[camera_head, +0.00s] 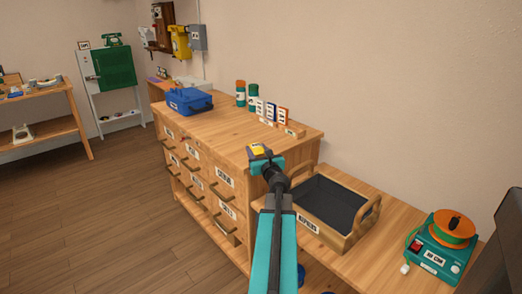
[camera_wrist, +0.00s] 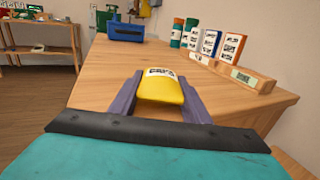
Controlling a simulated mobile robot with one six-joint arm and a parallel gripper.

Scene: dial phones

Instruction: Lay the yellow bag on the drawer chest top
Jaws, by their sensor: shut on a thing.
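The yellow bag (camera_wrist: 161,88) has a white label with dark print, too small to read. It sits between the two purple fingers of my gripper (camera_wrist: 160,96), which is shut on it. In the head view the bag (camera_head: 259,149) shows as a small yellow patch at the tip of my gripper (camera_head: 262,154), at the near right corner of the drawer chest. The wooden drawer chest top (camera_head: 215,128) stretches away beyond the bag. I cannot tell whether the bag touches the top or is held above it.
A blue toolbox (camera_head: 189,101) stands at the chest's far end. Upright cards in a wooden holder (camera_head: 294,131) and orange-green cylinders (camera_head: 240,93) line the wall side. A dark-lined wooden tray (camera_head: 345,236) and a teal device (camera_head: 440,250) are on the lower bench. The chest top's middle is clear.

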